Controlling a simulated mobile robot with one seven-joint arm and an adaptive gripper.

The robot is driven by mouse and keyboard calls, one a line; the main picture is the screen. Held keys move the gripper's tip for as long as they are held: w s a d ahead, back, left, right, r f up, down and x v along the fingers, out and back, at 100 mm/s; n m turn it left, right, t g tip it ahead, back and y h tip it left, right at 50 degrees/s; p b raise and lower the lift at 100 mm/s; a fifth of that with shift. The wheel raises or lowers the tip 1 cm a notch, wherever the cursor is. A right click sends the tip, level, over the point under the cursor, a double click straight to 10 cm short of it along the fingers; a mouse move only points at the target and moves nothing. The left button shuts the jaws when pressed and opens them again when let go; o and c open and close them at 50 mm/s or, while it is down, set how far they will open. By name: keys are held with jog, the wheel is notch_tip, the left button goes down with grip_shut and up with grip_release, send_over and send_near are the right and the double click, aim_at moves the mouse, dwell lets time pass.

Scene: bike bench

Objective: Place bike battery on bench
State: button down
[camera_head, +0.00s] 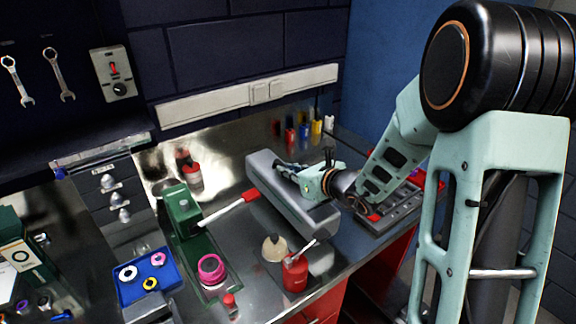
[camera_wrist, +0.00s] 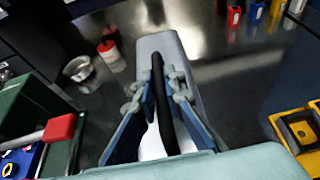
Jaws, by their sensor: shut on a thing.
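The bike battery (camera_head: 292,205) is a long grey block with rounded edges, lying lengthwise over the metal bench (camera_head: 235,245) in the head view. In the wrist view the battery (camera_wrist: 161,45) extends away under the fingers, with a black strap-like handle along its top. My gripper (camera_head: 290,172) is over the battery's top and shut on the handle. Its blue-grey fingers (camera_wrist: 160,88) stand either side of the black handle in the wrist view. The fingers hide part of the battery. I cannot tell whether its underside touches the bench.
A green vise-like tool (camera_head: 180,213) with a red-tipped handle stands left of the battery. A red bottle (camera_head: 295,273) and a round beige item (camera_head: 274,247) are close in front. A blue tray (camera_head: 147,274) is farther left. A grey toolbox tray (camera_head: 390,209) lies right, and coloured bottles (camera_head: 303,130) stand behind.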

aim_at(288, 181)
jog(key=shift+w+f, duration=0.2)
jog(key=shift+f, duration=1.1)
jog(key=shift+s+f, duration=0.1)
jog(key=shift+f, duration=0.05)
jog(key=c, duration=2.4)
grip_release()
jog(key=shift+s+f, duration=0.2)
jog(key=shift+f, duration=0.3)
jog(key=o, duration=0.4)
jog(key=shift+r, duration=0.15)
jog(key=v, duration=1.2)
jog(key=shift+d+b, duration=0.1)
jog(key=shift+b, duration=0.2)
